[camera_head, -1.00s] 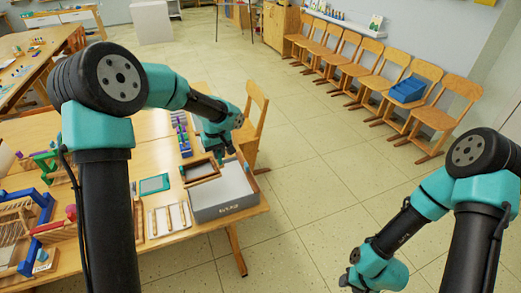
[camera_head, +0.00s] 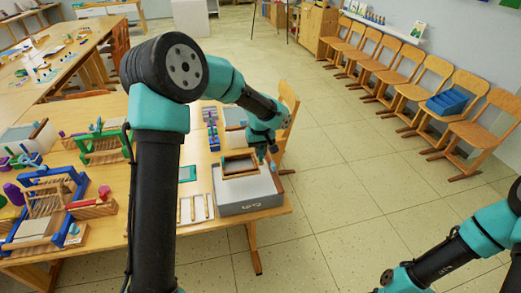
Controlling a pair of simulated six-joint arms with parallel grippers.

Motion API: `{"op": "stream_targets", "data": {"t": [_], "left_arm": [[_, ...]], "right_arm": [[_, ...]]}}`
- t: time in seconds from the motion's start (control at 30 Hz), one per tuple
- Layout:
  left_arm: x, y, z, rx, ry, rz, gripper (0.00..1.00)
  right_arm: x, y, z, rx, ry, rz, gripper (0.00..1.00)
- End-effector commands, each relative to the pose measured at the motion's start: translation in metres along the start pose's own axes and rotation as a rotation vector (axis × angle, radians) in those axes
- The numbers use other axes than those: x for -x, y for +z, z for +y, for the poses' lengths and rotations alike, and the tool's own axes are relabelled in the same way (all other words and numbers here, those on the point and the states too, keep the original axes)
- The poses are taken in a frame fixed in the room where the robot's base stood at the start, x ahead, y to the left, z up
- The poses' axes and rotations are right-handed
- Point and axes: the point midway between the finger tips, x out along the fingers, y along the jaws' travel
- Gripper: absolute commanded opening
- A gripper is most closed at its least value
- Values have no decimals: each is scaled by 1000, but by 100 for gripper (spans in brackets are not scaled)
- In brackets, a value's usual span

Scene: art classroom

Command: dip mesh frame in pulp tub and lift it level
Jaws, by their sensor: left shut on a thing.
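The mesh frame is a small brown wooden rectangle (camera_head: 226,175) with a pale mesh inside. My left gripper (camera_head: 271,156) is shut on its right side. The frame is over the back part of the pulp tub (camera_head: 250,209), a grey box at the table's front right corner. The frame looks roughly level. It hides part of the tub's inside, and I cannot tell whether it touches the pulp. My right arm comes in at the lower right; its gripper is out of the picture.
A green-framed panel (camera_head: 187,173) and several thin sticks on a white sheet (camera_head: 195,209) lie left of the tub. Small looms (camera_head: 45,205) crowd the table's left. A wooden chair (camera_head: 289,100) stands close behind the tub.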

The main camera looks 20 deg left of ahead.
Motion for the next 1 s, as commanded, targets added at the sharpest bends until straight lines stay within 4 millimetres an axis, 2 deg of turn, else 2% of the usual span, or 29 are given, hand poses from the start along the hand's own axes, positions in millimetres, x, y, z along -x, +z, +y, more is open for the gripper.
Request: {"op": "stream_targets", "data": {"t": [1.0], "left_arm": [[-52,0,0,0,-1,-1,0]], "right_arm": [[0,0,0,0,0,0,57]]}}
